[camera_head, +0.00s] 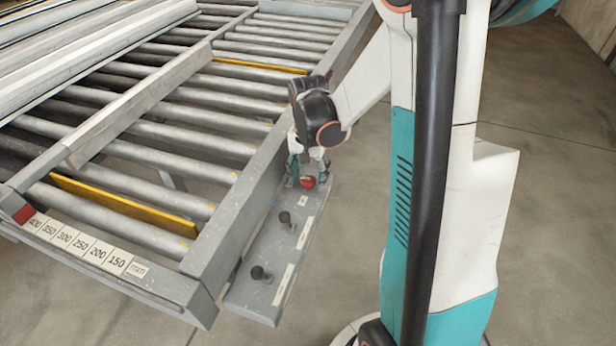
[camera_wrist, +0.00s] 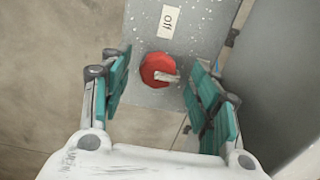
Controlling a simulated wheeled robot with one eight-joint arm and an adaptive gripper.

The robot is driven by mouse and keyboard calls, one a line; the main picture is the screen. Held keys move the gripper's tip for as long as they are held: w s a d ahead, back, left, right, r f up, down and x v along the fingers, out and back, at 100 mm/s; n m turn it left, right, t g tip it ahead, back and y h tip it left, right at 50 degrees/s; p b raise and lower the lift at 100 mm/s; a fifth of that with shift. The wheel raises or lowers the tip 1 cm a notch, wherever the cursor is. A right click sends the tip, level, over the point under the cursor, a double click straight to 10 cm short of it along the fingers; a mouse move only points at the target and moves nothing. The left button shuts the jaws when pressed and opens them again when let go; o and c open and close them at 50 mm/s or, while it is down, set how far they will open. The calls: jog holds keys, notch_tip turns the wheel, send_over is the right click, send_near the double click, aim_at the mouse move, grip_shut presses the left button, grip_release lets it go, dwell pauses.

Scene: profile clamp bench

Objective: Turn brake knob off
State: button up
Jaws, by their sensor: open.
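The brake knob (camera_wrist: 157,70) is red and round with a pale bar handle. In the wrist view it sits on a grey panel below a white label reading "off" (camera_wrist: 170,20). The bar points to the right, roughly sideways to the label. My gripper (camera_wrist: 160,85) is open, with one teal finger to the left of the knob and the other to its right, neither clearly touching it. In the head view the knob (camera_head: 308,182) shows red just under my gripper (camera_head: 307,168), partly covered by it.
The grey panel (camera_head: 255,298) runs along the roller table's side and carries two dark knobs, one nearer (camera_head: 260,273) and one farther (camera_head: 285,217), with white labels. The roller table's frame (camera_head: 235,205) stands close to the left. Open floor (camera_head: 340,260) lies to the right.

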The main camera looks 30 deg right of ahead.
jog(key=c, duration=1.2)
jog(key=shift+n, duration=0.3)
jog(key=n, duration=0.8)
jog(key=shift+a, duration=0.1)
jog(key=n, duration=0.5)
jog(key=shift+s, duration=0.1)
jog(key=shift+s+f+n+b, duration=0.1)
jog(key=shift+n+b, duration=0.2)
jog(key=shift+n, duration=1.8)
